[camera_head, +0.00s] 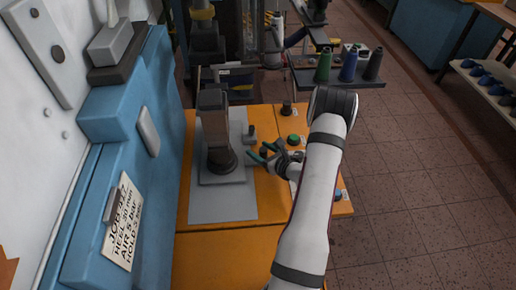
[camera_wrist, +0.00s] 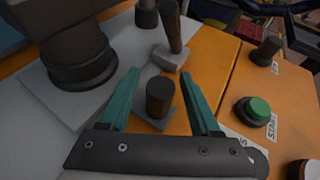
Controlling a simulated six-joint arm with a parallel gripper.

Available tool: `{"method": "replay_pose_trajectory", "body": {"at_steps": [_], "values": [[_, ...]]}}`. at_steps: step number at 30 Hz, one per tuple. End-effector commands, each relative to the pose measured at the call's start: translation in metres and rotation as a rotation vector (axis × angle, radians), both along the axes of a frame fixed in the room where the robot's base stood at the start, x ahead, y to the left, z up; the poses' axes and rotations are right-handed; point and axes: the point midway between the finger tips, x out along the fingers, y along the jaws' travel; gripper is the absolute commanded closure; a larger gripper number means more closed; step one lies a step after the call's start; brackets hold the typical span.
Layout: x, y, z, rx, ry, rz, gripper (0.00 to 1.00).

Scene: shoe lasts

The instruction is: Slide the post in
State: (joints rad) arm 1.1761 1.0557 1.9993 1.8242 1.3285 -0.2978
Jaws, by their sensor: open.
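My gripper (camera_head: 258,150) is open, and its two teal fingers also show in the wrist view (camera_wrist: 158,78). A short dark brown round post (camera_wrist: 160,98) on a small grey plate shows in the gap between the fingers. I see no finger touching it. Beyond the fingertips, a slimmer dark post (camera_wrist: 174,28) stands on a light grey block. It also shows in the head view (camera_head: 251,131), beside the big fixture. The big dark fixture (camera_wrist: 80,55) with a round collar stands to the left on a grey plate (camera_head: 222,205). I cannot tell which post the task means.
A green START button (camera_wrist: 253,110) and a black knob (camera_wrist: 267,50) are on the orange bench (camera_head: 225,242) to the right. A blue machine cabinet (camera_head: 110,190) borders the left. Thread spools (camera_head: 348,65) stand on a shelf behind.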

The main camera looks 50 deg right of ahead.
Motion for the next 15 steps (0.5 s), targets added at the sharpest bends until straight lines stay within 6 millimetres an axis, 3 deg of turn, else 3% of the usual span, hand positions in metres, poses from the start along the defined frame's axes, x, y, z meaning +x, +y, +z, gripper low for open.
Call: {"method": "replay_pose_trajectory", "body": {"at_steps": [4, 12, 15], "values": [[0.0101, -0.0021, -0.0048, 0.001, 0.001, 0.001, 0.36], [0.0119, -0.003, -0.0052, 0.0, 0.0, 0.0, 0.36], [0.0117, -0.0029, -0.0051, 0.0, 0.0, 0.0, 0.52]]}}
